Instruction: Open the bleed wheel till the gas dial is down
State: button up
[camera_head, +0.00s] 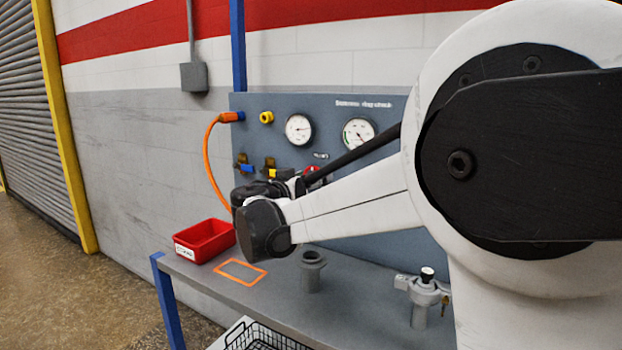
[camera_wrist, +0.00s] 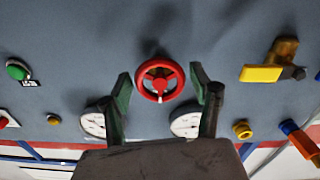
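The red bleed wheel (camera_wrist: 160,81) faces me in the wrist view, with several spokes and a small pale mark on its lower rim. My gripper (camera_wrist: 161,77) is open, with one dark finger on each side of the wheel and visible gaps to it. Whether the fingertips reach the wheel's depth is unclear. In the head view the wheel (camera_head: 314,176) is mostly hidden behind my arm. Two round white dials, a left one (camera_head: 299,129) and a right one (camera_head: 358,132), sit above it. Their figures are too small to read, and I cannot tell which is the gas dial.
The panel also carries a yellow-handled valve (camera_wrist: 262,74), a green button (camera_wrist: 17,69) and an orange hose (camera_head: 211,150). Below is a bench with a red bin (camera_head: 205,240), an orange outline (camera_head: 241,271), a grey socket (camera_head: 312,272) and a clamp fitting (camera_head: 423,292).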

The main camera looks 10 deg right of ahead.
jog(key=c, duration=0.9)
